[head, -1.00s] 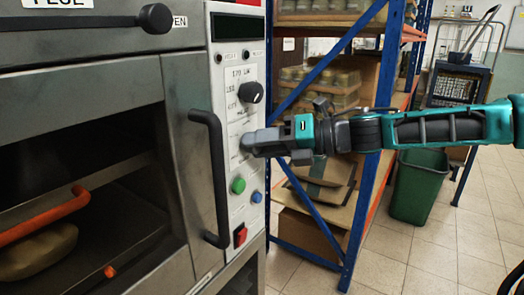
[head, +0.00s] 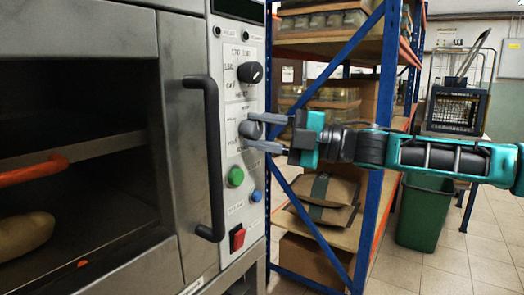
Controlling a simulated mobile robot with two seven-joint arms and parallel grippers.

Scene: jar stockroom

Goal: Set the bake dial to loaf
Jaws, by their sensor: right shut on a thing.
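The oven's control panel (head: 228,150) has two dark dials, one above the other. The upper dial (head: 250,72) is free and has small printed labels around it, too small to read. My right gripper (head: 257,132) reaches in from the right, with one finger above and one below the lower dial (head: 247,130), and is shut on it. The lower dial is partly hidden by the fingers, and I cannot read its setting or its labels. I cannot tell from the print which dial is the bake dial. My left gripper is not in view.
The oven's upright door handle (head: 213,160) stands out just left of the panel. Below the dials are a green button (head: 236,177), a blue button (head: 256,196) and a red switch (head: 237,238). A blue-framed shelf (head: 374,190) stands behind my right arm.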

